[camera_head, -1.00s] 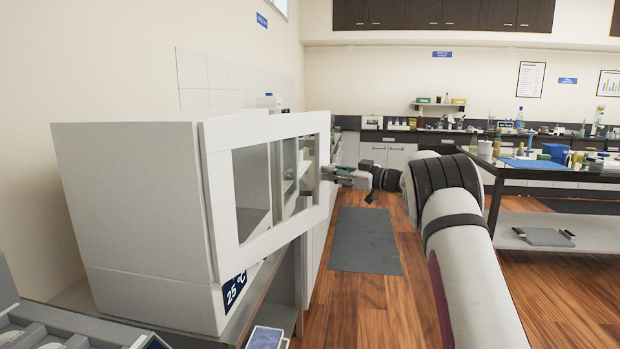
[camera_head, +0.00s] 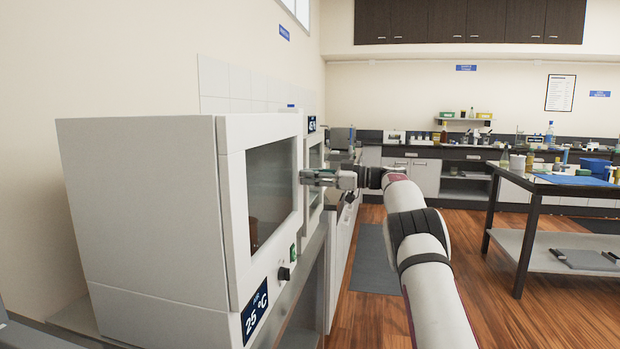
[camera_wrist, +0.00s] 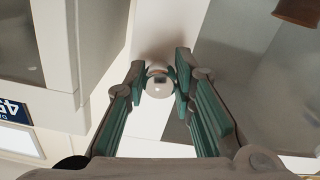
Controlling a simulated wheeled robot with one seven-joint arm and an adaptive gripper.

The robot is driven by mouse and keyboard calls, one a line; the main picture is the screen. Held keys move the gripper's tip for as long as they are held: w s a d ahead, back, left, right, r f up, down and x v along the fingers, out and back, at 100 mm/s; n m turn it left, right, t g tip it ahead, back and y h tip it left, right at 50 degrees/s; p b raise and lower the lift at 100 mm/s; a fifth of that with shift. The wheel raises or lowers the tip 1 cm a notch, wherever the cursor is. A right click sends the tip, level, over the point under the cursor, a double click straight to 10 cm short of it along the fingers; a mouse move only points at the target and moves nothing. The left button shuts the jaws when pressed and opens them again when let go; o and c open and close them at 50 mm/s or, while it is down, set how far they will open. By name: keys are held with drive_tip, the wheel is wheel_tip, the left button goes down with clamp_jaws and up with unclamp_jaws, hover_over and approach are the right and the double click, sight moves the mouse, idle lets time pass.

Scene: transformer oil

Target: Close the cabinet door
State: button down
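The white cabinet (camera_head: 150,200) stands at the left with a "25 °C" label on its front. Its windowed door (camera_head: 236,200) lies against the front and looks flush or nearly so; I cannot tell whether it is fully shut. My gripper (camera_head: 312,177) is at the door's far edge, about mid-height. In the wrist view my gripper (camera_wrist: 160,72) has its teal fingers closed in on both sides of a round, shiny knob (camera_wrist: 158,87), which they appear to grip. The door face and its glass lie behind the fingers.
A second cabinet (camera_head: 314,158) with a similar label stands just beyond the first. A dark-topped bench (camera_head: 560,185) with bottles is at the right.

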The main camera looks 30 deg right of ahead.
drive_tip(key=c, duration=1.3)
unclamp_jaws()
drive_tip(key=shift+c, duration=0.2)
drive_tip(key=v, duration=1.2)
